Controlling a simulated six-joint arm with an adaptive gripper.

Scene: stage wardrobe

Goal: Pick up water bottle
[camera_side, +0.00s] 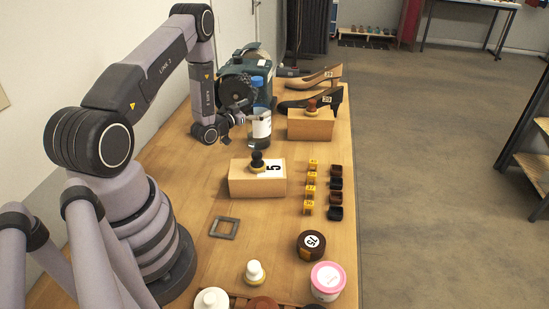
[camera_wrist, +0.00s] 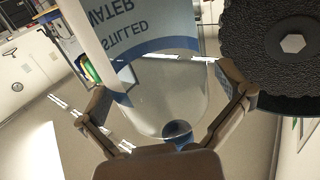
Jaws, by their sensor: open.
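My gripper (camera_side: 246,119) is at the bottle's left side, at about label height. In the wrist view the bottle (camera_wrist: 165,92) fills the middle, and its label reads "distilled water" upside down. The two fingers of my gripper (camera_wrist: 165,82) are open, one on each side of the bottle. A gap shows on the left; on the right I cannot tell whether the finger touches.
A dark green machine with a black wheel (camera_side: 236,88) stands close behind the bottle; its wheel (camera_wrist: 285,42) is near the right finger. A wooden block (camera_side: 310,126) with a stamp is to the right. Another block (camera_side: 243,186) is in front.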

